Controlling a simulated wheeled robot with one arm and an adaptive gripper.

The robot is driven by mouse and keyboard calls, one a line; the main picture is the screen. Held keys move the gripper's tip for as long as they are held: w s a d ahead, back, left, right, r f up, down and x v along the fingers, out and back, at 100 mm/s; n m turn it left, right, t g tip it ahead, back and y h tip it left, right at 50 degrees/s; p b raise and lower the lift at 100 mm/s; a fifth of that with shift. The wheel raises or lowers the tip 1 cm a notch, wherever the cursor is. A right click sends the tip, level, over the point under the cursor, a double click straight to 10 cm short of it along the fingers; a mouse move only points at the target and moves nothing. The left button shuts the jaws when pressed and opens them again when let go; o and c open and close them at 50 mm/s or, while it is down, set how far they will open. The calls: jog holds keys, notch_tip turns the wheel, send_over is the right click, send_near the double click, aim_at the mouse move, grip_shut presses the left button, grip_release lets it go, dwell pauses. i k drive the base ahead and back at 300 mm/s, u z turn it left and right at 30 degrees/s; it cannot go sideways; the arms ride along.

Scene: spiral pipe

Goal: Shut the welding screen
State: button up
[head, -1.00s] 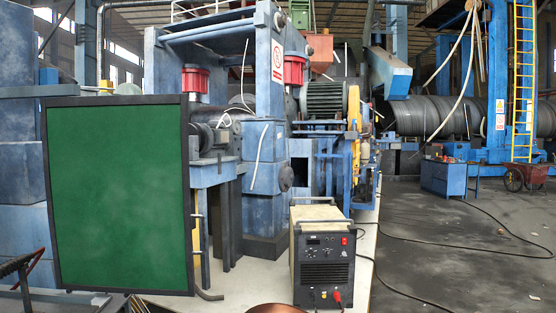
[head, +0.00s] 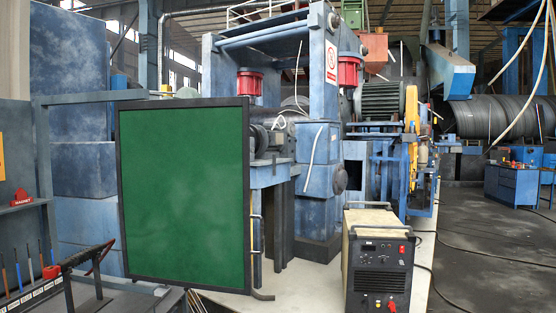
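The welding screen is a green panel in a dark frame (head: 185,195), standing upright left of centre in the head view. It faces me almost flat on. A thin vertical bar like a handle (head: 262,238) shows just beyond its right edge. What lies directly behind the panel is hidden. My gripper is not in view, so its place relative to the screen cannot be told.
A welding power unit (head: 378,262) stands on the pale floor right of the screen. A tool rack (head: 30,290) and dark bench parts fill the lower left. Blue machinery (head: 320,160) rises behind. Cables cross the open dark floor at right.

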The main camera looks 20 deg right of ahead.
aim_at(182, 165)
jog(key=z, duration=0.65)
jog(key=i, duration=1.2)
jog(key=u, duration=0.3)
jog(key=k, duration=0.5)
jog(key=z, duration=0.6)
jog(key=k, duration=0.7)
jog(key=u, duration=0.55)
jog(key=i, duration=0.6)
jog(key=u, duration=0.7)
jog(key=i, duration=0.6)
jog(key=z, duration=0.1)
